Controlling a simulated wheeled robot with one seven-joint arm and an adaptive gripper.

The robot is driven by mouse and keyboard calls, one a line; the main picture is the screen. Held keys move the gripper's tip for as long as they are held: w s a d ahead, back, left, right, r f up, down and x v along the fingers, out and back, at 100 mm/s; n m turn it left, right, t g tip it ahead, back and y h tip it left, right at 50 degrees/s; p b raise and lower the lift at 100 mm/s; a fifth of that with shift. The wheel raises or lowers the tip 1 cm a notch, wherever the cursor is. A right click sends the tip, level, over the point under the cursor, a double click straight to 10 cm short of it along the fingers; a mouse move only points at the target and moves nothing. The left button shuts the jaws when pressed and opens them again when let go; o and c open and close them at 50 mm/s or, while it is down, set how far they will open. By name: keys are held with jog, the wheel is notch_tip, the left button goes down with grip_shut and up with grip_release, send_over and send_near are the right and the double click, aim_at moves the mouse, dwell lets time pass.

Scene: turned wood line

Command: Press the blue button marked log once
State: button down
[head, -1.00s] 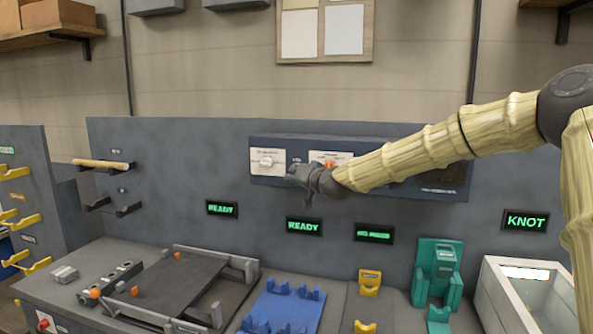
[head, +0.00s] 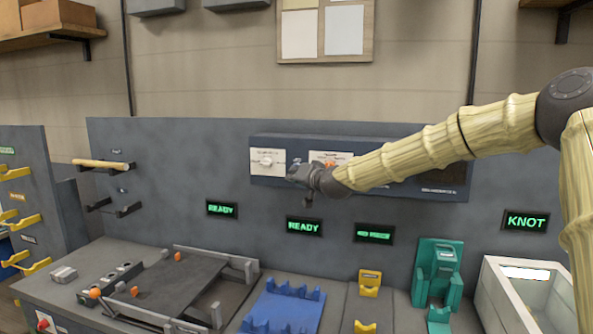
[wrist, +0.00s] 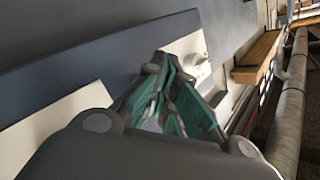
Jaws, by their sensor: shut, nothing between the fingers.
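The blue button marked log cannot be made out in either view; my gripper and arm cover part of the panel. The dark blue control panel (head: 440,182) is fixed to the grey backboard, with a white plate and knob (head: 267,161) at its left and another white plate with an orange part (head: 330,160) further right. My gripper (head: 292,172) is in front of the panel between these plates, its fingers shut and empty. In the wrist view the teal-padded fingers (wrist: 172,105) are close to the panel face; I cannot tell if they touch it.
Small displays read READY (head: 222,208) and KNOT (head: 526,221). Below stand a blue rack (head: 285,306), a yellow holder (head: 370,283), a green holder (head: 437,272) and a white bin (head: 500,300). A wooden rod (head: 101,164) rests on brackets at the left.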

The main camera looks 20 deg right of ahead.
jog(key=shift+s+a, duration=0.45)
jog(key=shift+s, duration=0.2)
jog(key=s+a, duration=0.1)
jog(key=s, duration=0.1)
jog(key=s+a+b, duration=0.1)
jog(key=s, duration=0.1)
jog(key=shift+a, duration=0.4)
dwell(0.8)
